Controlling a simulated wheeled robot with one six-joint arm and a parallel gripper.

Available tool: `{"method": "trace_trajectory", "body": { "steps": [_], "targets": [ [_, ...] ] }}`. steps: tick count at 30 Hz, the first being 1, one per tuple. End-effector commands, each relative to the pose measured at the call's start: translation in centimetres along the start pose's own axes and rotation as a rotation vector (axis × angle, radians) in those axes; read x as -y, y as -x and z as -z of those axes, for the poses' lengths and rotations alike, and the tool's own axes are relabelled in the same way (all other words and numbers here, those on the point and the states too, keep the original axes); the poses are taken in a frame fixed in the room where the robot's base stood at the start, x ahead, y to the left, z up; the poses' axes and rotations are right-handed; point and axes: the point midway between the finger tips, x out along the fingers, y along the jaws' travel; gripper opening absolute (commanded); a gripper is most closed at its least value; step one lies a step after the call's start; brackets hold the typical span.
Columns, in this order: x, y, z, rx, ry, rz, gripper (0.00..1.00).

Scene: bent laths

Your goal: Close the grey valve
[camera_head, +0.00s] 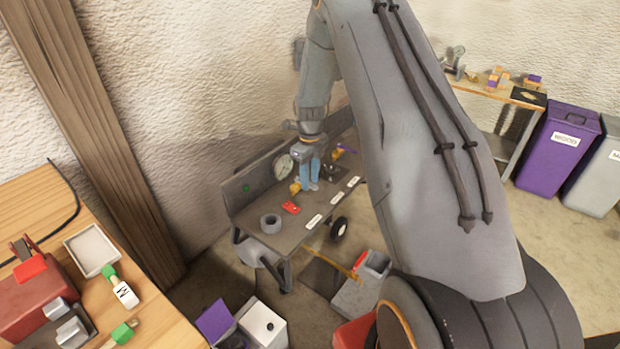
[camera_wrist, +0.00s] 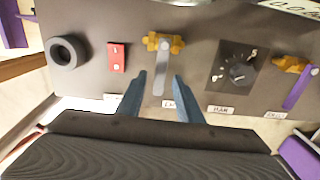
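The grey valve has a yellow body (camera_wrist: 164,43) and a grey lever (camera_wrist: 161,78) that points down the picture, towards my gripper, in the wrist view. Its yellow body also shows beside my gripper in the head view (camera_head: 295,188). My gripper (camera_wrist: 160,82) is open, its two blue fingers apart, one on each side of the grey lever in the wrist view. I cannot tell how deep the fingers reach or whether they touch the lever. In the head view my gripper (camera_head: 310,180) points down over the bench panel.
The panel (camera_wrist: 100,30) also bears a grey ring (camera_wrist: 67,53), a red switch (camera_wrist: 117,57), a black dial (camera_wrist: 238,70) and a second yellow valve with a purple lever (camera_wrist: 297,88). Labels line its near edge. A grey crate (camera_head: 352,297) stands on the floor nearby.

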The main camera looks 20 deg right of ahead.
Motion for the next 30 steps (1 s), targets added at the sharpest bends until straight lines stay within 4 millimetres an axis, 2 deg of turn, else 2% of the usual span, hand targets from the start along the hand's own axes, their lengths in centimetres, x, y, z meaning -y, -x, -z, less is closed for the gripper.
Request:
{"method": "trace_trajectory", "body": {
  "steps": [5,18,23,30],
  "targets": [
    [0.0,0.6,0.0,-0.001,0.001,0.0,0.33],
    [0.0,6.8,-0.1,0.001,0.001,0.001,0.33],
    [0.0,7.8,-0.1,0.001,0.001,0.0,0.33],
    [0.0,7.8,-0.1,0.0,0.001,0.0,0.33]
  ]
}}
